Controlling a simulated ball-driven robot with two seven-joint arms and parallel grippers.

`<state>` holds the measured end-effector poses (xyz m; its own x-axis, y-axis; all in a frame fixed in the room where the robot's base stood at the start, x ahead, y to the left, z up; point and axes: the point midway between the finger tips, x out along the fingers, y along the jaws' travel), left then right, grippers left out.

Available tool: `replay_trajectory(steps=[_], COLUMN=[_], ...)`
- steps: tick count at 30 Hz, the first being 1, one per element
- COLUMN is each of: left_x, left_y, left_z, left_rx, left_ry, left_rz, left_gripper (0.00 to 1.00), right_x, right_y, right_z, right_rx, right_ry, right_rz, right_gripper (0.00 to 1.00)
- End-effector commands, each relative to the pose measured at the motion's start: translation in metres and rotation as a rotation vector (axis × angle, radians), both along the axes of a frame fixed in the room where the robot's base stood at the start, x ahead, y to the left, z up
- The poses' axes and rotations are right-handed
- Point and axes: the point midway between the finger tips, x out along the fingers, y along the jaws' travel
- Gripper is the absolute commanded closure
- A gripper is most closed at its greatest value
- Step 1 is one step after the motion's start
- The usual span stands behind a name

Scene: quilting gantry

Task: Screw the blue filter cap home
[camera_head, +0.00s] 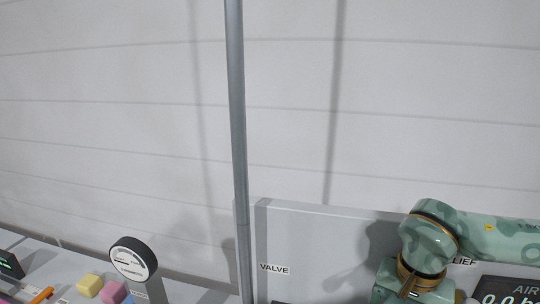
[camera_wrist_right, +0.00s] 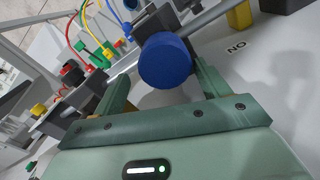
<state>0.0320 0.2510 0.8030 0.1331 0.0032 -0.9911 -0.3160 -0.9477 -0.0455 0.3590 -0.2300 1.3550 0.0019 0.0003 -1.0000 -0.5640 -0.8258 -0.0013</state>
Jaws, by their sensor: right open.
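The blue filter cap (camera_wrist_right: 165,62) shows in the right wrist view as a round, dark blue knob in front of a dark fitting. My right gripper (camera_wrist_right: 163,78) is open, with one green finger to the left of the cap and one to the right. The cap appears between the fingers; I cannot tell whether either finger touches it. How far the cap is screwed in cannot be told. In the head view the cap is not seen, and my right arm comes in from the right with its gripper out of frame. My left gripper is not in view.
In the head view, a grey post (camera_head: 237,130) stands before a pale quilt. A panel labelled VALVE (camera_head: 310,235), a round gauge (camera_head: 132,259) and a display (camera_head: 508,292) line the bottom. In the wrist view, coloured cables (camera_wrist_right: 92,38) and a dark bracket (camera_wrist_right: 75,98) lie left.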

Motion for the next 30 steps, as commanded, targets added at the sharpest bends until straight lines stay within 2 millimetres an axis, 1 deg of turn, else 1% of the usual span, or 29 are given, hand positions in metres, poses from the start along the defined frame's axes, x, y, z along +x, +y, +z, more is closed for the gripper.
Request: replay_trajectory(steps=[1, 5, 12, 15, 23, 26, 27, 28, 29, 30], left_x=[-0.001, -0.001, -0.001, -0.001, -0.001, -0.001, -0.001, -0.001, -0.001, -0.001], left_y=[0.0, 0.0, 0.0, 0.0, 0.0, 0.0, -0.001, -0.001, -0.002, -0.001], left_z=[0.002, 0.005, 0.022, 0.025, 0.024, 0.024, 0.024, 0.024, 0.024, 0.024], left_rx=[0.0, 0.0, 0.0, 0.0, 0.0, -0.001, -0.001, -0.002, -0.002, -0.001], left_ry=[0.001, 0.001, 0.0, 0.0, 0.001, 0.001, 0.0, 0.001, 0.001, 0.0], left_rz=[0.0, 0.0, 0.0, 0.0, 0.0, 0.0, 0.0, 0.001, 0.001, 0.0], left_gripper=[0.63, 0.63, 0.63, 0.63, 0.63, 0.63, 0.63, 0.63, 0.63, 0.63], right_x=[0.006, 0.007, 0.01, 0.011, 0.011, 0.011, 0.011, 0.011, 0.011, 0.011], right_y=[0.001, 0.001, 0.003, 0.003, 0.004, 0.004, 0.003, 0.003, 0.003, 0.003], right_z=[0.004, 0.004, 0.006, 0.005, 0.003, 0.003, 0.003, 0.003, 0.003, 0.003], right_rx=[0.004, 0.004, 0.001, 0.0, -0.001, -0.001, -0.001, 0.0, -0.001, -0.001], right_ry=[-0.023, -0.023, -0.025, -0.025, -0.027, -0.027, -0.027, -0.026, -0.027, -0.027], right_rz=[0.023, 0.066, 0.281, 0.342, 0.367, 0.366, 0.366, 0.366, 0.366, 0.366], right_gripper=[0.25, 0.25, 0.25, 0.25, 0.25, 0.5, 0.61, 0.7, 0.74, 0.74])
